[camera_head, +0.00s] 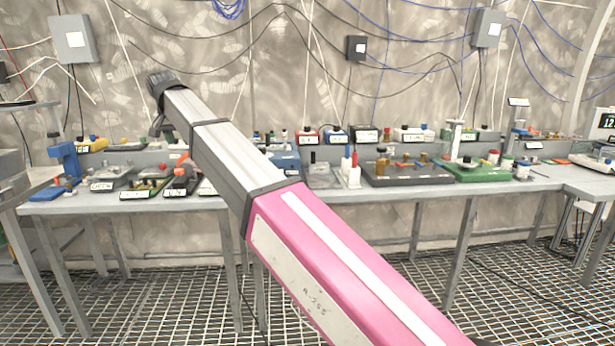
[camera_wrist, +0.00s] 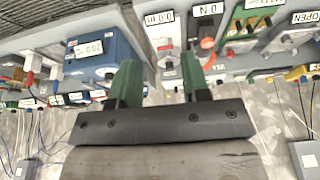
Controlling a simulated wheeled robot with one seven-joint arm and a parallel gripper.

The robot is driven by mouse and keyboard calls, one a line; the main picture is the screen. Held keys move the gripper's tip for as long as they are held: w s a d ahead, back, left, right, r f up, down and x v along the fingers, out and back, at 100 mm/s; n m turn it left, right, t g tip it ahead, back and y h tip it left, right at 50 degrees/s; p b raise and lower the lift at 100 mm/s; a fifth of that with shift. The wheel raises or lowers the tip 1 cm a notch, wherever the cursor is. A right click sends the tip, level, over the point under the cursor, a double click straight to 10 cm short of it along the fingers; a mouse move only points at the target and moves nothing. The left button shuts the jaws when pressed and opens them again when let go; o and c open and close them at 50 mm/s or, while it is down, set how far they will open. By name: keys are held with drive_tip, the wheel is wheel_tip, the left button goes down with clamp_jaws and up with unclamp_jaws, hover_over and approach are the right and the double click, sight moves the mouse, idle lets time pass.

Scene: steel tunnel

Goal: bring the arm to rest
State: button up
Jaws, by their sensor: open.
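My arm reaches from the lower right up to the upper left in the head view, its pink and grey links in front of the bench. My gripper shows in the wrist view (camera_wrist: 158,85), with two green fingers standing apart and nothing between them. In the head view only the dark end of the arm shows, raised above the left part of the bench, and the fingers cannot be made out there.
A long grey workbench (camera_head: 390,193) carries several devices, including a green tray (camera_head: 490,172), a dark panel (camera_head: 405,175) and a blue stand (camera_head: 65,160) at the left. Grey boxes (camera_head: 73,38) and cables hang on the wall. The grated floor (camera_head: 370,245) before the bench looks clear.

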drive_tip(key=w+d+f+g+h, duration=0.1)
drive_tip(key=w+d+f, duration=0.2)
drive_tip(key=d+f, duration=1.3)
drive_tip(key=w+d+f+g, duration=0.1)
drive_tip(key=w+d+f, duration=0.1)
drive_tip(key=d+f, duration=1.35)
drive_tip(key=s+d+f, duration=0.5)
drive_tip(key=d+f, duration=0.2)
drive_tip(key=d, duration=0.2)
drive_tip(key=s+d+f+g, duration=0.1)
drive_tip(key=s+d+f, duration=0.5)
drive_tip(key=d, duration=0.3)
drive_tip(key=s+d+f+m+g, duration=0.1)
drive_tip(key=s+d+f, duration=0.5)
drive_tip(key=d+f, duration=0.3)
drive_tip(key=shift+d+y, duration=0.2)
drive_tip(key=shift+y, duration=0.1)
drive_tip(key=shift+a, duration=0.1)
